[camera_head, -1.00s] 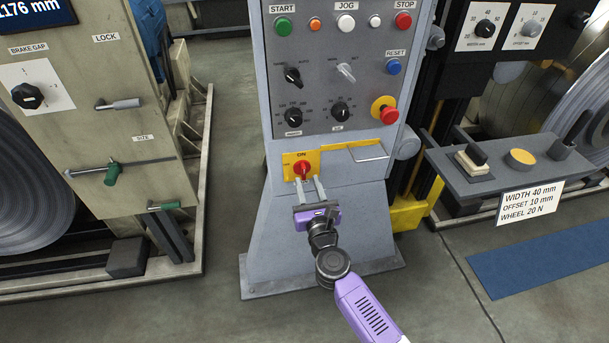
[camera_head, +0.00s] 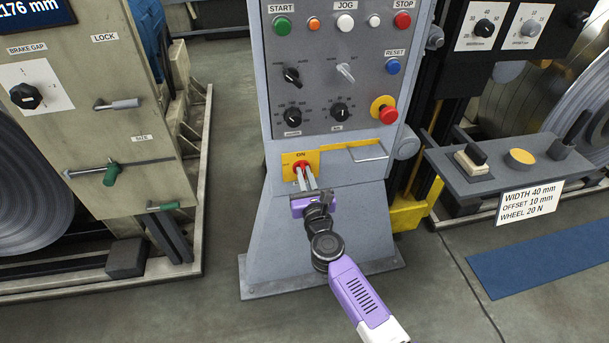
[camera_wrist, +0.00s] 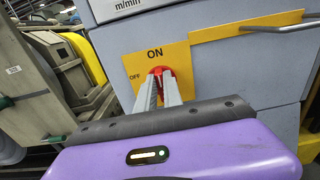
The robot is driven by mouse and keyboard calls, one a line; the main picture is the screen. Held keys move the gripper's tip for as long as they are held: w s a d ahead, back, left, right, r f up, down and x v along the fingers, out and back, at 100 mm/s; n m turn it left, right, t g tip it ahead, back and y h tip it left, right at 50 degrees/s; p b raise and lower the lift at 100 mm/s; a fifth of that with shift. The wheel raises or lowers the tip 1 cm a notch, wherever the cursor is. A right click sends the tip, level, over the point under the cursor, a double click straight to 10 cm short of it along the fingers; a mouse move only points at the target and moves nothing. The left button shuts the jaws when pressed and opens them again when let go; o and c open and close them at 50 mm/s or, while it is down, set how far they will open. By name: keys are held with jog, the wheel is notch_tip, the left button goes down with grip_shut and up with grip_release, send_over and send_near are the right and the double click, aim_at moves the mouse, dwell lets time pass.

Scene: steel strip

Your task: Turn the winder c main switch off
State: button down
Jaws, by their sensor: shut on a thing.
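The main switch is a red rotary handle (camera_head: 301,165) on a yellow plate (camera_head: 312,157) low on the grey control cabinet. In the wrist view the yellow plate (camera_wrist: 143,80) reads "ON" above the handle and "OFF" to its left. My gripper (camera_head: 303,170) is shut on the red handle, its two fingers close together. The wrist view shows the fingertips (camera_wrist: 164,76) over the red handle (camera_wrist: 168,80), with part of it showing between and beside them. The fingers hide much of the handle, so its exact angle is hard to tell.
A metal pull handle (camera_head: 368,152) on a yellow strip sits right of the switch. Above are several knobs, push buttons and a red emergency stop (camera_head: 388,115). A beige machine (camera_head: 140,180) stands at left and a grey shelf (camera_head: 480,180) at right. Floor before the cabinet is clear.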

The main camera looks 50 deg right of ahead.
jog(key=shift+w+a+f+n+p, duration=0.15)
jog(key=shift+n+p, duration=0.9)
jog(key=shift+n, duration=1.9)
jog(key=shift+w+a+f+n+p, duration=0.2)
jog(key=shift+n+p, duration=0.9)
jog(key=shift+n, duration=1.9)
jog(key=shift+a+f+n+p, duration=0.25)
jog(key=shift+n+p, duration=0.8)
jog(key=shift+n, duration=1.9)
jog(key=c, duration=1.5)
grip_release()
jog(key=shift+s, duration=0.1)
jog(key=p+v, duration=0.1)
jog(key=v, duration=0.6)
jog(key=shift+s+a, duration=0.2)
jog(key=shift+s, duration=0.05)
